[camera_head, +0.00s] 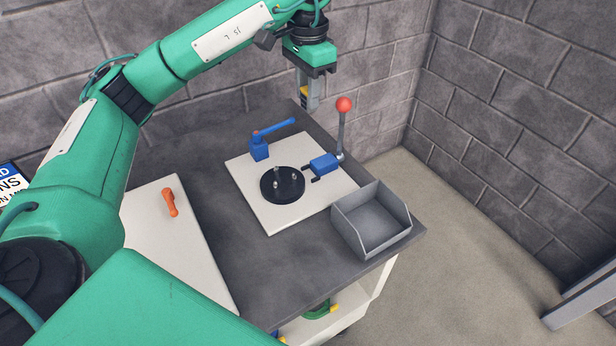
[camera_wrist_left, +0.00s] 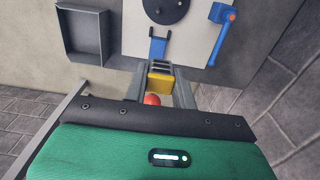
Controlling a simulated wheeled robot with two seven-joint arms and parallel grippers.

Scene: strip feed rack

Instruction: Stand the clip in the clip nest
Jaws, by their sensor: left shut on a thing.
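My left gripper (camera_head: 311,102) is shut on a small yellow piece, which I take to be the clip (camera_head: 303,91), and holds it in the air above the far edge of the table. In the left wrist view the yellow clip (camera_wrist_left: 160,82) sits between the two grey fingers, with a dark slotted part just beyond it. I cannot tell for sure which fixture is the clip nest. A white plate (camera_head: 258,209) carries a black disc (camera_head: 270,190) with several upright pins. My right gripper is not in view.
A blue clamp (camera_head: 324,163) with a red-ball lever (camera_head: 344,105) rises close to my gripper. Another blue clamp (camera_head: 259,150) stands at the plate's back. A grey bin (camera_head: 372,250) is at the right edge. An orange handle (camera_head: 170,203) lies on a white panel (camera_head: 165,245).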

